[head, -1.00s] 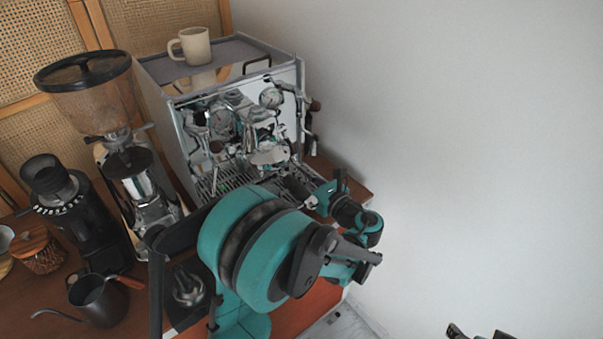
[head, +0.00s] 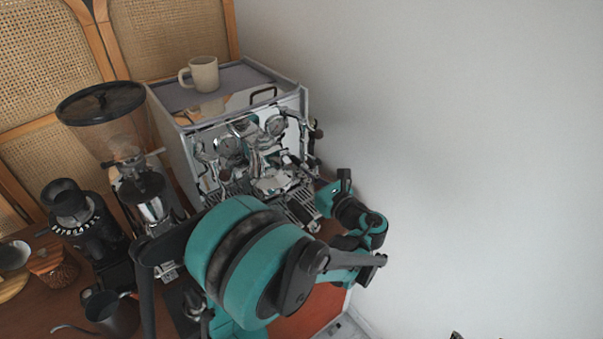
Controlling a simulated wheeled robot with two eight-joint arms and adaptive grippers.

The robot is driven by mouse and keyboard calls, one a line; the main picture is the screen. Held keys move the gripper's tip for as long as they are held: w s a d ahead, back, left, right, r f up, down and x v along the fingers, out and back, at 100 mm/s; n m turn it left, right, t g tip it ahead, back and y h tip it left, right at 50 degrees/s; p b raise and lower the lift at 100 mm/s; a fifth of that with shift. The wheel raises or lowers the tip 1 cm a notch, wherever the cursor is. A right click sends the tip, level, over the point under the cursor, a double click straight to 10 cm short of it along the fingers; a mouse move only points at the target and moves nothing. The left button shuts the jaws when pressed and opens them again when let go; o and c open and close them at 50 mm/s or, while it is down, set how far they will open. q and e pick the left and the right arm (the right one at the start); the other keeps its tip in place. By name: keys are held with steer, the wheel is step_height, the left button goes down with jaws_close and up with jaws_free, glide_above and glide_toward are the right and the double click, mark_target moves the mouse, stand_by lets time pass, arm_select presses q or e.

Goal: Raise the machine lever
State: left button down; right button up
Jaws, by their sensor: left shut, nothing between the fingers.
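The espresso machine (head: 170,125) is a boxy machine with a chrome front, two round gauges and dark knobs. Its lever is hard to pick out among the chrome parts around the brew group (head: 268,183). My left gripper (head: 291,161) is shut and empty, in front of the right half of the machine's front, close to the brew group. I cannot tell whether it touches the lever. My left forearm and wrist cover the area below and in front of the machine. Only a dark sliver, probably of my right gripper (head: 456,336), shows at the bottom edge.
A beige mug (head: 204,74) stands on the machine's top. A tall grinder (head: 103,103) and a smaller black grinder (head: 75,205) stand left of it. A white wall (head: 460,150) closes the right side.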

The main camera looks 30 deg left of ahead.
arm_select(q)
step_height(320, 180, up, 2)
steer(key=shift+p, duration=0.55)
steer(key=shift+f, duration=0.3)
steer(key=shift+s+d, duration=0.1)
steer(key=shift+d, duration=0.05)
steer(key=s+f+b+v, duration=0.1)
steer(key=v, duration=0.8)
steer(key=shift+s+b, duration=0.35)
